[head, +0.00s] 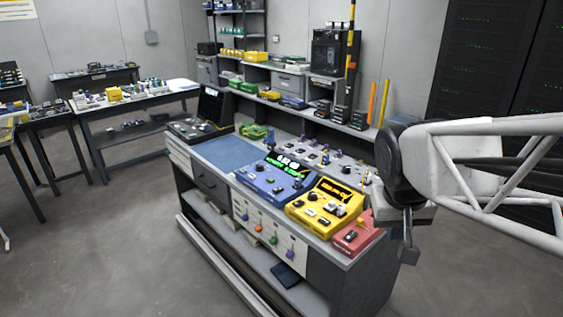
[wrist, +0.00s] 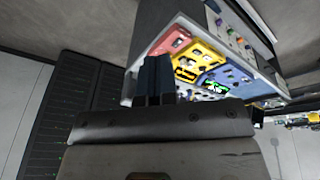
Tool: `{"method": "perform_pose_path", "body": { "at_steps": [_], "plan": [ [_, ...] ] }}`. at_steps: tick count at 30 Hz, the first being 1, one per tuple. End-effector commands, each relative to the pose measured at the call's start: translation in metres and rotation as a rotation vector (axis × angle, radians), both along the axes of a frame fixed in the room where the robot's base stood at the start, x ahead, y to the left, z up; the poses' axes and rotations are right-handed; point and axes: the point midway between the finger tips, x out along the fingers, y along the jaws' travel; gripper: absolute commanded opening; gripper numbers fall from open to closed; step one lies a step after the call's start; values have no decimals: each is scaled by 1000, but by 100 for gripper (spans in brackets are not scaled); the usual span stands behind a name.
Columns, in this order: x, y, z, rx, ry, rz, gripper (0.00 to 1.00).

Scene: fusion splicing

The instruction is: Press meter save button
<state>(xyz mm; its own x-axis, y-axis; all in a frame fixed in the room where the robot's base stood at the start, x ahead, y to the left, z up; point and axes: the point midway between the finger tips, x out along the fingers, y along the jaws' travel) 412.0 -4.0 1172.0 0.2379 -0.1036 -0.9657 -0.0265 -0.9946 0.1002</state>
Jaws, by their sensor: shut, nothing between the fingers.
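A yellow device (head: 325,206) with a dark display and several knobs sits near the right end of the workbench. A blue device (head: 273,180) with a lit green display stands to its left, and a small red device (head: 358,236) to its right. I cannot tell which one is the meter, and no save button can be made out. My gripper (head: 408,250) is shut and empty, in the air beyond the bench's right end, apart from all three. In the wrist view its fingers (wrist: 154,80) are together, with the red (wrist: 173,42), yellow (wrist: 200,62) and blue (wrist: 228,80) devices beyond them.
The workbench (head: 205,188) has a blue mat (head: 226,152) at its left and a rear shelf with boxes. An orange upright strip (head: 371,102) stands behind. Another table (head: 150,103) is at the left. Grey floor (head: 110,240) is clear in front.

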Motion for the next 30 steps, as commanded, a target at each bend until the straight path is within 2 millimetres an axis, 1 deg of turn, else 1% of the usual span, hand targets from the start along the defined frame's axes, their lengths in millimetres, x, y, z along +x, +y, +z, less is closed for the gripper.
{"method": "perform_pose_path", "body": {
  "at_steps": [1, 9, 15, 30],
  "plan": [
    [11, 1, 2, -10, 0, 2, 0],
    [67, 6, 13, -58, -13, 3, 0],
    [108, 12, 19, -94, -24, 4, 0],
    [214, 35, 20, -177, -62, 15, 0]
  ]
}}
